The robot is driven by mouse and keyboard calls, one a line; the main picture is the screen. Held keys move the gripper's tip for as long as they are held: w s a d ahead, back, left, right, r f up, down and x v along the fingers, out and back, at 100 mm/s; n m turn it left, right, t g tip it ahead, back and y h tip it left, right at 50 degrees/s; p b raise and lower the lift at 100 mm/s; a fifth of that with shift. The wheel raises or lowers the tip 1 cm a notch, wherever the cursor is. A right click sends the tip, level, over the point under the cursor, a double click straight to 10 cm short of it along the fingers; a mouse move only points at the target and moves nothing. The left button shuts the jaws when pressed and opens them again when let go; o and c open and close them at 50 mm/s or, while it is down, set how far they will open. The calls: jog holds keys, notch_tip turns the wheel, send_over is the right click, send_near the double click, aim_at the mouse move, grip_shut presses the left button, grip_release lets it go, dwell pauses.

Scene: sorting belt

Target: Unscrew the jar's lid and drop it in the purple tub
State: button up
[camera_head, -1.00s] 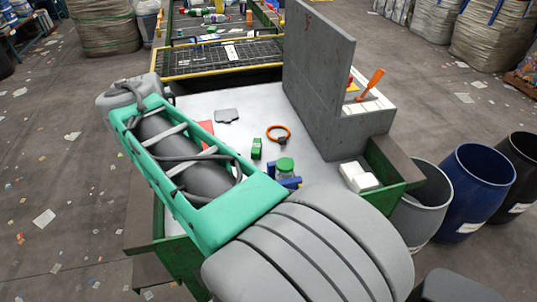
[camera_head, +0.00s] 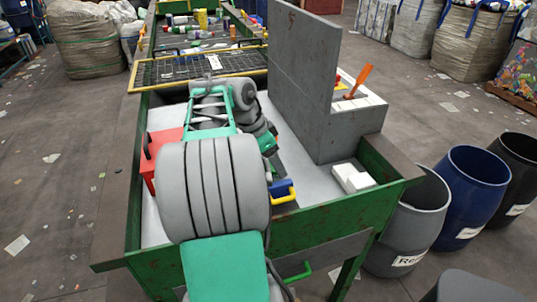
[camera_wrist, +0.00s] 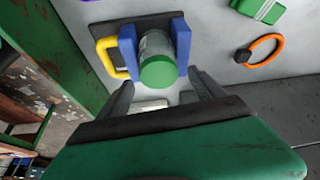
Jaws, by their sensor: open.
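The jar (camera_wrist: 154,44) is clear, with a green lid (camera_wrist: 160,72) facing my wrist camera. It sits between the two blue blocks of a holder (camera_wrist: 128,48) with a yellow handle (camera_wrist: 106,58). My gripper (camera_wrist: 161,80) is open and empty, its dark fingers spread either side of the lid in the picture. I cannot tell how far the fingertips are from the lid. In the head view the holder (camera_head: 284,187) shows beside my arm, which hides the jar. A sliver of purple (camera_wrist: 163,2) shows at the wrist view's top edge; I cannot tell whether it is the tub.
An orange ring (camera_wrist: 278,39) and a green box (camera_wrist: 262,9) lie on the grey table. A red box (camera_head: 165,155) stands at the table's left. A tall grey wall (camera_head: 303,85) and white blocks (camera_head: 352,178) are to the right. Barrels (camera_head: 475,190) stand beyond the table.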

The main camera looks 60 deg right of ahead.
jog(key=shift+f, duration=0.1)
jog(key=shift+c, duration=0.3)
jog(key=c, duration=1.4)
